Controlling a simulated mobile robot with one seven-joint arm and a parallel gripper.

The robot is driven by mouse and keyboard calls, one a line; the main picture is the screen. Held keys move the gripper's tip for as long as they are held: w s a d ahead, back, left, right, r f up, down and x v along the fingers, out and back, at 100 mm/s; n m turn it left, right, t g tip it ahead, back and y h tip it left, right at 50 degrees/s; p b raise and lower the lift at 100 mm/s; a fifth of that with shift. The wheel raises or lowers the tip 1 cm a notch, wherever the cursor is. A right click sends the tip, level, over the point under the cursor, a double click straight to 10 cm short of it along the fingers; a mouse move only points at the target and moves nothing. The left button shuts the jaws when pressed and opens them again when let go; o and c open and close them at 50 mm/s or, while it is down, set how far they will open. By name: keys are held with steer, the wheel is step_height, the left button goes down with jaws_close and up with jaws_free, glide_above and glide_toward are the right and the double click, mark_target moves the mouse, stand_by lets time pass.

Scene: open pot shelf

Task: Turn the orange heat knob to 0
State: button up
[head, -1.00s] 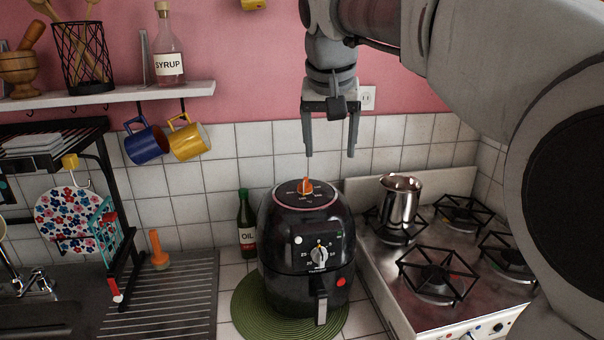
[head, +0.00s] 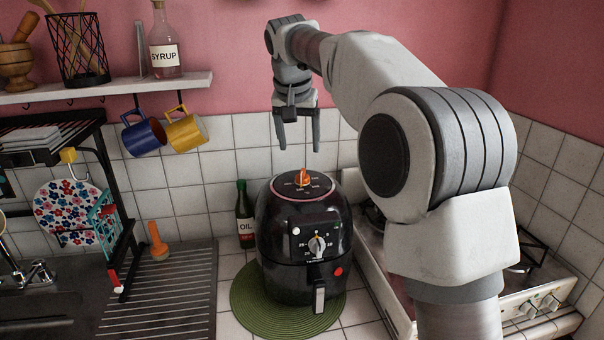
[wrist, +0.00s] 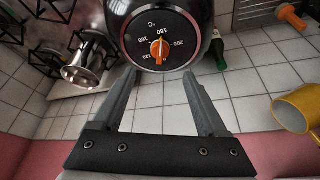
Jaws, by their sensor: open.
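The orange heat knob (head: 303,179) sits on the round dial on top of a black air fryer (head: 289,232). In the wrist view the knob (wrist: 159,49) is at the centre of a dial marked in °C, with 120, 160, 180 and 200 readable. A 0 mark cannot be made out. My gripper (head: 297,149) is open and empty, pointing down above and behind the knob, apart from it. In the wrist view its two fingers (wrist: 160,75) point toward the dial, with the knob beyond the gap between them.
The fryer stands on a green round mat (head: 243,300). An oil bottle (head: 245,213) stands close at its left. A metal pot (wrist: 88,62) is on the stove at the right. Blue (head: 144,136) and yellow mugs (head: 186,132) hang from the shelf (head: 110,93).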

mark_target(302, 172)
steer(key=x, duration=1)
steer(key=shift+s, duration=0.1)
jaws_close()
